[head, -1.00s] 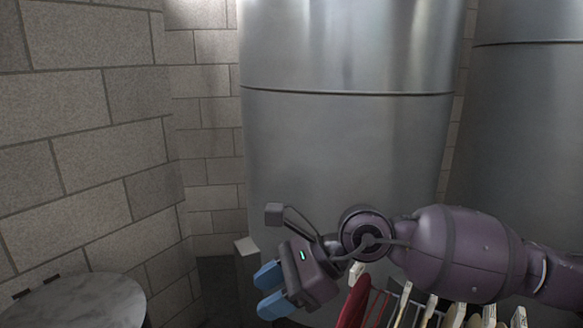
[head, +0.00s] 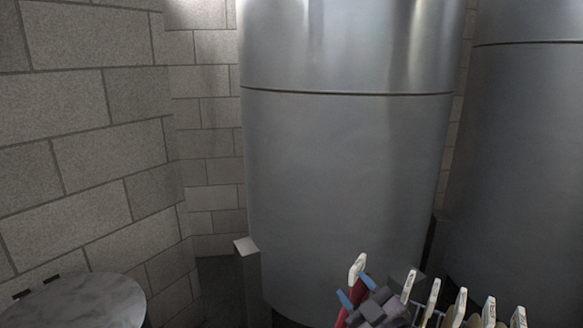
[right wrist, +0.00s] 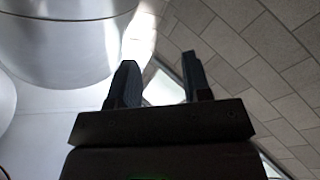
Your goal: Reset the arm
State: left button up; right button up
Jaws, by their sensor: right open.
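My left gripper is not in view.
A row of white-tipped items (head: 461,303) stands at the bottom right, close beside my right gripper. A large steel tank (head: 345,180) rises behind, with a second tank (head: 520,150) at right. A round grey top (head: 75,302) is at lower left.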

jog(key=s+d+f+m+g+h, duration=0.3)
jog(key=s+d+f, duration=0.4)
jog(key=s+f, duration=0.6)
jog(key=s+d+f+m+g+h, duration=0.3)
jog(key=s+d+f+m+h, duration=0.2)
jog(key=s+d+f+m, duration=0.3)
jog(key=s+f, duration=0.4)
jog(key=f, duration=0.2)
jog(key=shift+s+f+g, duration=0.2)
jog(key=shift+s+g, duration=0.1)
jog(key=shift+s, duration=0.1)
jog(key=shift+d, duration=0.1)
